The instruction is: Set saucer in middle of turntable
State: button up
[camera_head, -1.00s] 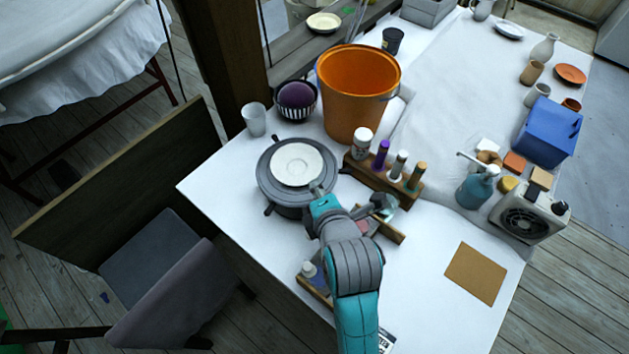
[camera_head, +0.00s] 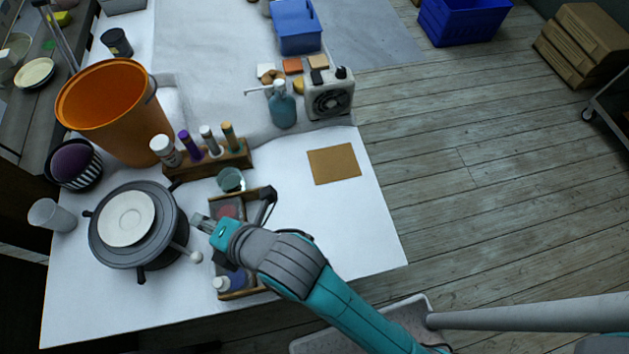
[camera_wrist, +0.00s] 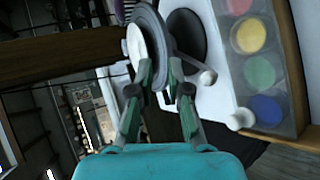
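The white saucer (camera_head: 127,218) lies flat on the dark grey turntable (camera_head: 166,232). It sits near the middle of the disc, appearing slightly toward the upper left in the head view. My gripper (camera_head: 199,222) is to the right of the turntable, apart from the saucer, above the left part of a wooden box. In the wrist view my gripper (camera_wrist: 164,72) has its two fingers spread with nothing held between them. Beyond the fingertips, the saucer (camera_wrist: 136,52) and turntable (camera_wrist: 156,27) show edge-on, partly hidden by the left finger.
A wooden paint box (camera_head: 268,283) lies beneath my gripper. A rod with a white knob (camera_head: 196,257) is beside the turntable. A bottle rack (camera_head: 225,162), orange bucket (camera_head: 112,118), striped bowl (camera_head: 79,172) and clear cup (camera_head: 50,216) stand close by. Table space around the brown board (camera_head: 334,164) is clear.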

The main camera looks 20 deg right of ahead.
jog(key=s+d+f+m+t+h, duration=0.1)
jog(key=s+d+f+m, duration=0.1)
jog(key=d+m, duration=0.2)
jog(key=s+d+f+m+t+h, duration=0.1)
jog(key=s+d+f+m, duration=0.2)
jog(key=d, duration=0.6)
jog(key=s+d+f+m+t+h, duration=0.1)
jog(key=s+d+f+m, duration=0.1)
jog(key=d+m, duration=0.5)
jog(key=shift+s+d+f+t+h, duration=0.1)
jog(key=shift+s+f+t+h, duration=0.1)
jog(key=shift+f, duration=0.2)
jog(key=shift+s+d+f+t+h, duration=0.1)
jog(key=shift+f+t+h, duration=0.1)
jog(key=shift+f, duration=0.15)
jog(key=s+d+m+h, duration=0.1)
jog(key=s+d+m, duration=0.2)
jog(key=s+d+m+t+h, duration=0.1)
jog(key=s+d+m, duration=0.2)
jog(key=shift+s, duration=0.25)
jog(key=s+d+r+m+t+h, duration=0.1)
jog(key=s+d+r+m, duration=0.3)
jog(key=s+m, duration=0.4)
jog(key=shift+s+d+h, duration=0.15)
jog(key=shift+s+h, duration=0.65)
jog(key=shift+s, duration=0.2)
